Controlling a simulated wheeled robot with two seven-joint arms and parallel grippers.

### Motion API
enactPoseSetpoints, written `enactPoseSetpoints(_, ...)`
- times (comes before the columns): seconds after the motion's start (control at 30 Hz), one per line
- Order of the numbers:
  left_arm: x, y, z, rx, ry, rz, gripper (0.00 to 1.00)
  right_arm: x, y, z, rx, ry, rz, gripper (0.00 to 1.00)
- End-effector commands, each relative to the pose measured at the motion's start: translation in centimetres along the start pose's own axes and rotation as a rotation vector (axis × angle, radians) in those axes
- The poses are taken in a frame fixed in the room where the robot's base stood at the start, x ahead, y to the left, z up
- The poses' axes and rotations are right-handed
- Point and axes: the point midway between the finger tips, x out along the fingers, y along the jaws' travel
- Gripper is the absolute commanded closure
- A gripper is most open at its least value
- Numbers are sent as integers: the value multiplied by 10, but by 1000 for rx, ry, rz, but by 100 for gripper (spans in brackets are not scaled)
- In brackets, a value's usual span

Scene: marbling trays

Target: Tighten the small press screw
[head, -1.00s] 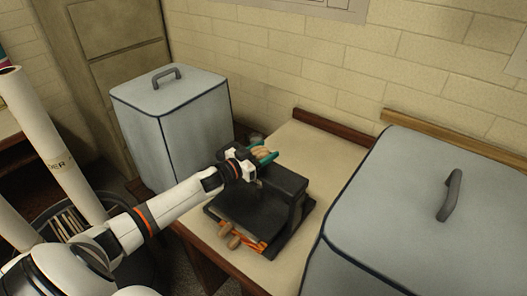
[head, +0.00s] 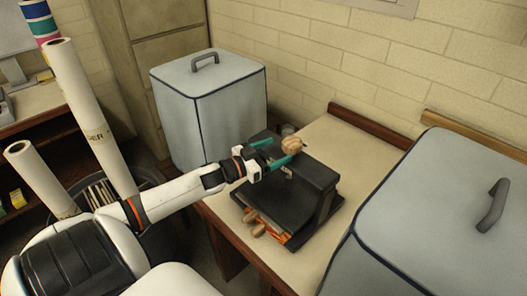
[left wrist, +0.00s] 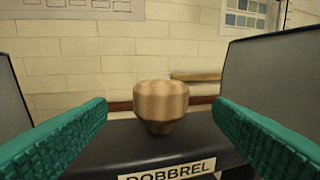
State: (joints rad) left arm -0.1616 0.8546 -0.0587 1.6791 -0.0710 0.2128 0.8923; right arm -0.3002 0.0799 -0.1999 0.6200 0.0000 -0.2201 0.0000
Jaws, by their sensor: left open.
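The small black press (head: 310,185) stands on the table, with a wooden screw knob (head: 292,146) on top of its crossbar. In the left wrist view the fingers (left wrist: 160,125) are spread wide to either side of the knob, with clear gaps and no contact. My right gripper is not in view.
Large grey lidded bins stand behind left (head: 205,105) and at the right (head: 430,215) of the table (head: 360,140). Wooden handles (head: 254,224) and orange-edged material stick out at the press's front. Paper rolls (head: 92,120) stand at the left.

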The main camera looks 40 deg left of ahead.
Motion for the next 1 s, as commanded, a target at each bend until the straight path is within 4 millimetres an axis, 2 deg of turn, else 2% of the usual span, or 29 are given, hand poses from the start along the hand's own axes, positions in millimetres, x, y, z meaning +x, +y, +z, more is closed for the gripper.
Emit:
enactPoseSetpoints(0.1,-19,-1,-2,0,3,-1,24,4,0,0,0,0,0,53)
enactPoseSetpoints(0.3,-34,0,0,1,0,-1,24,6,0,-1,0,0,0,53)
enactPoseSetpoints(1.0,-37,0,1,2,-1,-1,24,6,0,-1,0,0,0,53)
